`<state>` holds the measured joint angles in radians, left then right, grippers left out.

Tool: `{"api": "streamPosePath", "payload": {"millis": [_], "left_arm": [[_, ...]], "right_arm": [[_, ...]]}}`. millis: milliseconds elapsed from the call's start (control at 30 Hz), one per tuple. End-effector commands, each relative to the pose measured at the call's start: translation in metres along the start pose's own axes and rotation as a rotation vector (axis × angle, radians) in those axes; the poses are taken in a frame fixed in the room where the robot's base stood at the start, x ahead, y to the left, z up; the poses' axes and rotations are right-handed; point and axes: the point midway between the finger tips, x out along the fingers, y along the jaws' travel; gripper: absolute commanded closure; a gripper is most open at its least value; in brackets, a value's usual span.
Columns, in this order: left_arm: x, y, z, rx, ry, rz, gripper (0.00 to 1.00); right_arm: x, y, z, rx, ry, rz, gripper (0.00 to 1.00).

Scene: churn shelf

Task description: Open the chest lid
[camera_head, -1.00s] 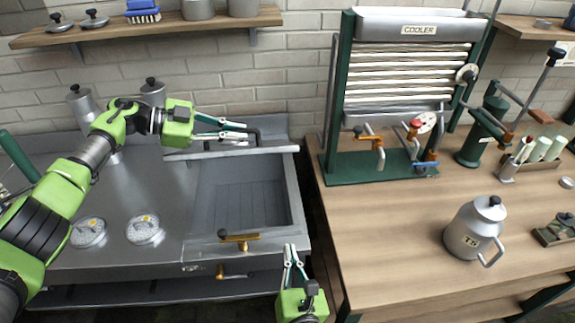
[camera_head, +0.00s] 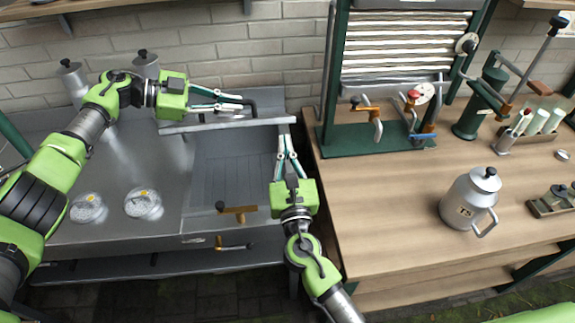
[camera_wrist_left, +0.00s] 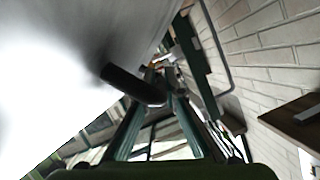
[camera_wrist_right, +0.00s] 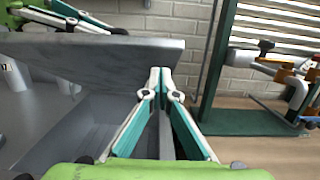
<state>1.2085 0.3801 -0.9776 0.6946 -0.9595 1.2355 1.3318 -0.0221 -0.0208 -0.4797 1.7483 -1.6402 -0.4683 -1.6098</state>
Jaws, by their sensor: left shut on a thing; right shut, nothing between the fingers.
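The chest (camera_head: 235,165) is a grey metal bin at the left; its dark inside shows in the head view. Its lid (camera_head: 225,125) stands raised at the back, seen nearly edge-on, and is a tilted grey slab in the right wrist view (camera_wrist_right: 110,60). My left gripper (camera_head: 238,106) is shut on the black lid handle (camera_wrist_left: 133,85) behind the lid's upper edge. My right gripper (camera_head: 283,132) is shut and empty. Its fingertips are by the lid's right end; whether they touch it is unclear.
A bronze valve (camera_head: 238,211) sits at the chest's front. Two clear round covers (camera_head: 143,204) lie on the metal counter at left. A wooden table (camera_head: 400,210) at right holds the cooler stand (camera_head: 375,140) and a metal can (camera_head: 470,200).

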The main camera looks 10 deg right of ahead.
Motion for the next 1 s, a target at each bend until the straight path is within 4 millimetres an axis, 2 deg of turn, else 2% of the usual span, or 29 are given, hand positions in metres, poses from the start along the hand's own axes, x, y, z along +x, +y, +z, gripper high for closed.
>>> {"api": "streamPosePath", "payload": {"millis": [200, 600, 1000], "left_arm": [[0.000, 0.000, 0.001, -0.001, -0.002, -0.003, 1.00], [0.000, 0.000, 0.001, -0.001, -0.002, -0.003, 1.00], [0.002, 0.004, 0.004, -0.004, -0.003, 0.010, 1.00]], "right_arm": [[0.013, 0.000, 0.013, 0.001, 0.000, 0.000, 1.00], [0.015, 0.000, 0.016, -0.001, 0.000, 0.000, 1.00], [0.032, -0.001, 0.036, 0.000, -0.006, -0.001, 1.00]]}}
